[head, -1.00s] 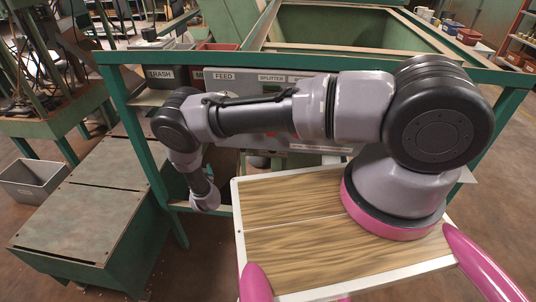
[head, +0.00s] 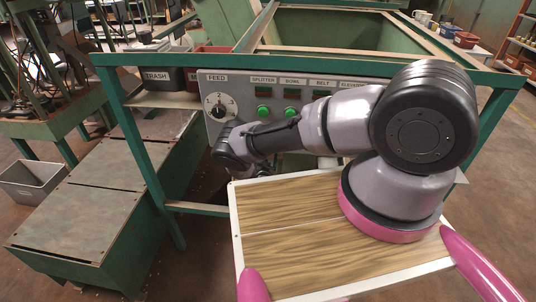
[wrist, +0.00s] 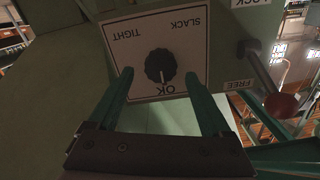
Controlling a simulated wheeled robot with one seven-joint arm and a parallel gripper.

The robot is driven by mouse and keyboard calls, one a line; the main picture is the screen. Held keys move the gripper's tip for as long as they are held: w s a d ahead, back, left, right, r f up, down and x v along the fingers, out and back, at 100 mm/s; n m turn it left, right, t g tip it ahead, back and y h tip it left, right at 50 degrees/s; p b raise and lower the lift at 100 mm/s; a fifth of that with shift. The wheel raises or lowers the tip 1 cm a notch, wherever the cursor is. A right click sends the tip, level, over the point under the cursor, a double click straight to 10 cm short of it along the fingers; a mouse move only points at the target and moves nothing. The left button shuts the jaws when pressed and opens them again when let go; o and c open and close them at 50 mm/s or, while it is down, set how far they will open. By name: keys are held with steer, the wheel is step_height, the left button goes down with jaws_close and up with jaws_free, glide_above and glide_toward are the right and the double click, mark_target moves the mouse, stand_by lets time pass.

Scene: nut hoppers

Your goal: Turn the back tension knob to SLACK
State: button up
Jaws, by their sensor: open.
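In the wrist view a round black tension knob (wrist: 160,66) sits on a white plate (wrist: 185,45). The plate reads TIGHT, SLACK and OK, upside down in this view. The knob's white mark appears to point toward OK. My gripper (wrist: 159,75) is open, with one teal finger on each side of the knob in the picture. Nothing shows between the fingers except the knob and plate beyond; I cannot tell if they touch. In the head view my gripper and the knob are hidden behind my arm and the wooden top.
A lever with a red ball (wrist: 280,103) stands right of the plate, near LOCK and FREE labels. The head view shows a control panel (head: 215,87) with a FEED dial (head: 219,107) and green buttons, inside a green frame (head: 145,150). Bins sit behind it.

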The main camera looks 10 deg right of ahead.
steer(key=shift+x, duration=1.1)
jaws_close()
steer(key=shift+a+n, duration=0.1)
steer(key=shift+n, duration=1.4)
jaws_free()
